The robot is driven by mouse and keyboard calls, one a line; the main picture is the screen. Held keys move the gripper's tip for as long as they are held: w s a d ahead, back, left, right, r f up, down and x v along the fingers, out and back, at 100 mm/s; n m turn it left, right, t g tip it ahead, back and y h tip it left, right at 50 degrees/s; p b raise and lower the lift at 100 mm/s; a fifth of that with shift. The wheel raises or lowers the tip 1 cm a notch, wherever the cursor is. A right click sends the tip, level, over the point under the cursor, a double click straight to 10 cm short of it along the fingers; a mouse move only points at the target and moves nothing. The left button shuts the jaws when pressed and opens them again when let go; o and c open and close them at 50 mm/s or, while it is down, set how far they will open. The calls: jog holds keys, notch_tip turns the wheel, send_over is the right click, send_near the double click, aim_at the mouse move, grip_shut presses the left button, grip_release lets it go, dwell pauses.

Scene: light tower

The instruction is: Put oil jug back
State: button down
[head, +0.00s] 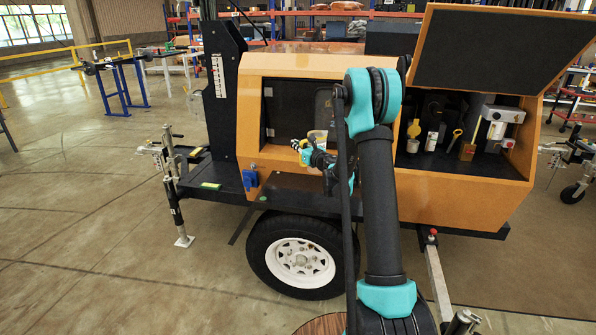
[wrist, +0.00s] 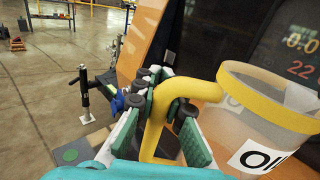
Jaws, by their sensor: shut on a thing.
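The oil jug (wrist: 262,115) is a translucent white pitcher with a yellow rim, a yellow handle (wrist: 200,92) and a label partly reading "OIL". My gripper (wrist: 163,97) is shut on the handle, one finger on each side. The jug looks close to upright in the wrist view, and its base is out of frame. In the head view my gripper (head: 306,152) is in front of the trailer's dark control panel (head: 292,108). Only a small pale part of the jug (head: 318,137) shows there behind my gripper. I cannot tell whether the jug's base touches anything.
The orange light tower trailer (head: 440,171) has a raised lid (head: 475,50) over an open engine bay (head: 460,135) at right.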

notch_tip(320, 180, down, 11)
dwell(0.6)
jog(key=shift+f, duration=0.25)
jog(key=c, duration=1.6)
grip_release()
jog(key=shift+s+r, duration=0.1)
jog(key=shift+r, duration=0.05)
